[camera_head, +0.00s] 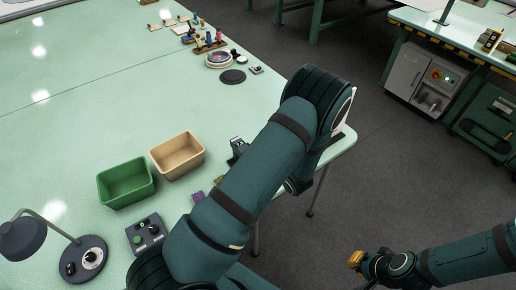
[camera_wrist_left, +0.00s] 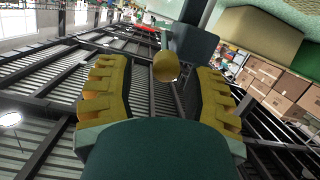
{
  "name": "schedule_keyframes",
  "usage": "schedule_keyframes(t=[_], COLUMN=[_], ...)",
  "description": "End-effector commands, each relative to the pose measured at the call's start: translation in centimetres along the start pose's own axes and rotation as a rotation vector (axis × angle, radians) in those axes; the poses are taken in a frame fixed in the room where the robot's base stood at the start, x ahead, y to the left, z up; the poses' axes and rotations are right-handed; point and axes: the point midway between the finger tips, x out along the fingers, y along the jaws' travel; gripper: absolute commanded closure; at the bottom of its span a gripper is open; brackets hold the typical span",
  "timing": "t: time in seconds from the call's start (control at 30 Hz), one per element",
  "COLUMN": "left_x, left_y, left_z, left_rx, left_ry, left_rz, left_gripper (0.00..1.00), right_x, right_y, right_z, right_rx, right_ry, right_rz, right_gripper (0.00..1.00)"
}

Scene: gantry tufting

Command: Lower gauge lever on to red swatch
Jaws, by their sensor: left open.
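My left gripper (camera_wrist_left: 160,85) is open in the left wrist view, its two yellow fingers spread on either side of a rounded tan-yellow knob (camera_wrist_left: 166,66). The knob adjoins a dark grey block (camera_wrist_left: 196,45), apparently the gauge and its lever; contact with the fingers cannot be told. In the head view a small dark device (camera_head: 238,147), likely the gauge, stands at the table edge, partly behind my left arm, which hides my left gripper there. A purple swatch (camera_head: 198,196) lies by the arm. No red swatch can be made out. My right gripper (camera_head: 357,260) hangs over the floor, its opening unclear.
A green bin (camera_head: 126,184) and a tan bin (camera_head: 177,155) stand on the pale green table (camera_head: 90,110). A control box (camera_head: 145,234) and a lamp (camera_head: 82,258) are at the near left. Spools (camera_head: 210,42) stand farther back. Table space left of the bins is clear.

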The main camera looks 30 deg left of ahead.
Motion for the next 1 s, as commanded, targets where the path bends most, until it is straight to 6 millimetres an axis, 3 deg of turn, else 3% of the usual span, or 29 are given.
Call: schedule_keyframes(t=[0.4, 0.6, 1.0], left_x=[-7.7, -10.6, -11.6], left_y=[0.1, 0.1, 0.0], left_z=[0.0, 0.0, 0.0], left_rx=[0.000, -0.001, 0.000], left_ry=[-0.002, 0.000, 0.000], left_rz=[0.005, 0.003, 0.000], left_gripper=[0.48, 0.48, 0.48], right_x=[0.0, 0.0, 0.0], right_y=[0.0, 0.0, 0.0], right_z=[0.0, 0.0, 0.0], right_rx=[0.000, 0.000, 0.000], right_ry=[0.000, 0.000, 0.000], right_rz=[0.000, 0.000, 0.000], right_gripper=[1.00, 1.00, 1.00])
